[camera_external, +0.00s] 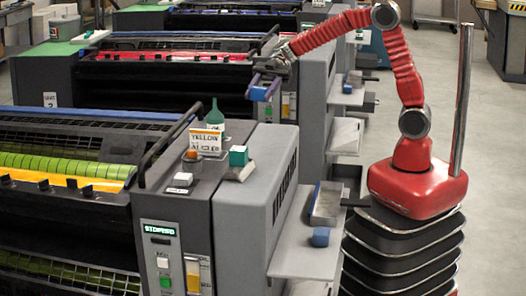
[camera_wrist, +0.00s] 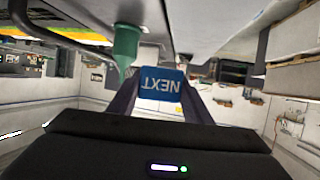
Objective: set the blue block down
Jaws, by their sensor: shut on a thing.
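The blue block (camera_external: 259,94) is held between the fingers of my gripper (camera_external: 266,85), in the air beside the second ink unit. In the wrist view the same blue block (camera_wrist: 161,86) shows mirrored or upside-down white lettering that looks like "NEXT". The two dark fingers of my gripper (camera_wrist: 160,98) close on it from both sides. Nothing shows touching the block from below. My red arm reaches over from the right. The block's underside is hidden.
The near unit (camera_external: 262,150) carries a green bottle (camera_external: 214,118), a "YELLOW" sign (camera_external: 206,141) and a teal block (camera_external: 238,156). Its side shelf (camera_external: 292,262) holds another blue block (camera_external: 320,237) and a grey tray (camera_external: 326,205). A dark handrail (camera_external: 168,143) rises at its left edge.

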